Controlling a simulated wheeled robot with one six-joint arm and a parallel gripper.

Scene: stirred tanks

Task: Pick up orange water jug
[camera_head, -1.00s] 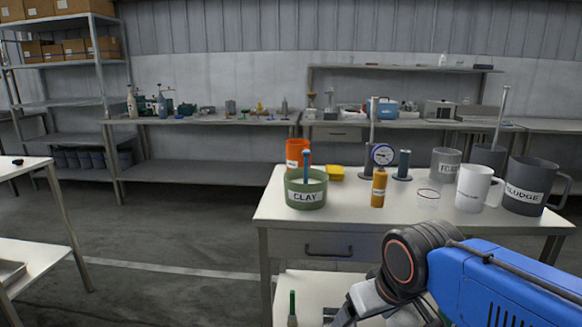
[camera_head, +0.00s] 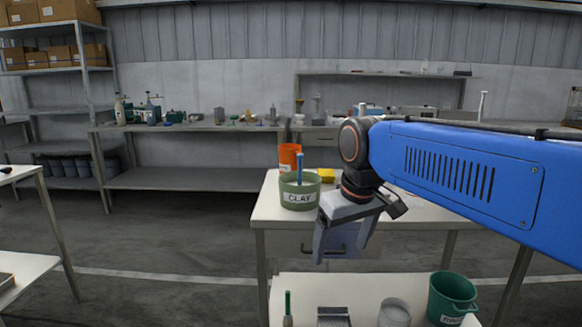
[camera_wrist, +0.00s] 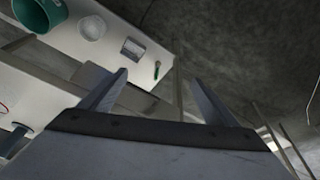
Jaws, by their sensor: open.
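The orange jug (camera_head: 289,153) stands at the back left corner of the white table (camera_head: 266,214). The green CLAY pot (camera_head: 300,197), with a blue-handled tool in it, stands in front and hides its lower part. My gripper (camera_head: 338,258) hangs pointing down in front of the table's front edge, to the right of and lower than the jug. Its jaws are apart and empty in the wrist view (camera_wrist: 158,77). The jug does not show in the wrist view.
A yellow block (camera_head: 327,175) lies right of the jug. My blue arm covers the table's right side. The lower shelf holds a green bucket (camera_head: 452,300), a grey cup (camera_head: 394,313) and a green-handled tool (camera_head: 288,308). The floor on the left is open.

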